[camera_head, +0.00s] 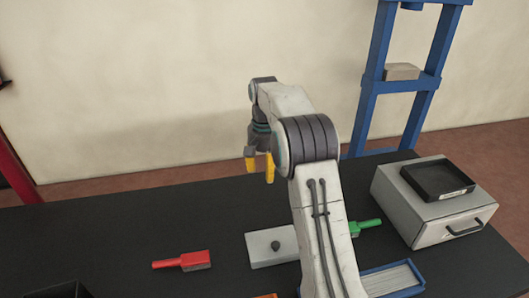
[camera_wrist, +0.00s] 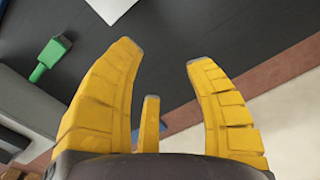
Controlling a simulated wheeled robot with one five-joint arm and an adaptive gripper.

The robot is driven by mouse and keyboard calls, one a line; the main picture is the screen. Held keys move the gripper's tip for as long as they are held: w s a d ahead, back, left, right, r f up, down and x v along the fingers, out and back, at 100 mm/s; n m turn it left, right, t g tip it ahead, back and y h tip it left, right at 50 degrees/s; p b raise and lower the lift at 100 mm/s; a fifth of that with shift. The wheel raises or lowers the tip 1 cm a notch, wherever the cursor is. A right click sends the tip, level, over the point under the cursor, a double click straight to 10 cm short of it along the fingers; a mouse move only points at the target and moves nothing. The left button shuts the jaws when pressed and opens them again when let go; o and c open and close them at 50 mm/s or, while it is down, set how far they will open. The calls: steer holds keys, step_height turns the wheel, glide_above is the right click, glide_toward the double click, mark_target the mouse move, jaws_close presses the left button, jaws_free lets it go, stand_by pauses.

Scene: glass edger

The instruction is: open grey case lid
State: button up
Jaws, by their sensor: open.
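A low light-grey case (camera_head: 262,250) with a small dark knob (camera_head: 275,246) on top lies on the black table, left of my arm's column. My arm covers part of its right side. It looks closed. A pale corner at the top of the wrist view (camera_wrist: 112,6) may be the same case. My gripper (camera_head: 259,168) is in the air above and behind the case, apart from it. Its yellow fingers (camera_wrist: 163,58) are spread, with nothing between them.
A grey drawer box (camera_head: 425,230) with a black tray (camera_head: 437,181) on top stands at the right. A red-handled brush (camera_head: 183,261) lies left of the case, a green brush (camera_head: 366,227) right. A blue rack (camera_head: 375,80) stands behind the table.

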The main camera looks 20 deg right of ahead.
step_height(320, 180, up, 7)
steer(key=shift+f, duration=0.15)
stand_by(0.4)
stand_by(0.5)
